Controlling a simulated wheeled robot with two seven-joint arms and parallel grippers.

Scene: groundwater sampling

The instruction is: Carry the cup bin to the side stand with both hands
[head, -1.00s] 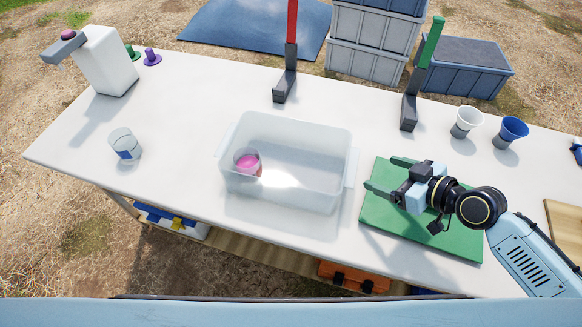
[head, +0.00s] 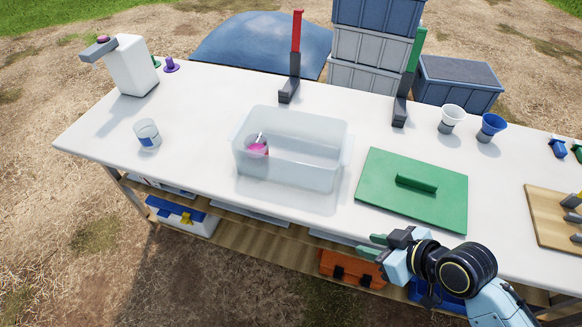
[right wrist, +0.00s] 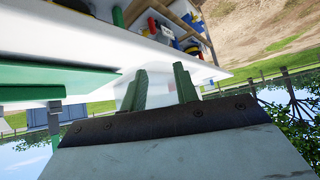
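The cup bin (head: 315,165) is a clear, open-topped plastic tub on the middle of the white table. A cup with pink contents (head: 257,150) stands inside at its left end. My right gripper (head: 374,245) is in front of the table's front edge, below and right of the bin, apart from it. Its two green fingers (right wrist: 160,88) are spread with nothing between them in the right wrist view. My left gripper is not in view. I cannot pick out the side stand.
A green lid or board (head: 440,205) with a handle lies right of the bin. A clear cup (head: 147,134) stands to the left. Behind the bin are a red-topped post (head: 296,50) and a green-topped post (head: 413,55). A wooden board (head: 550,215) lies far right.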

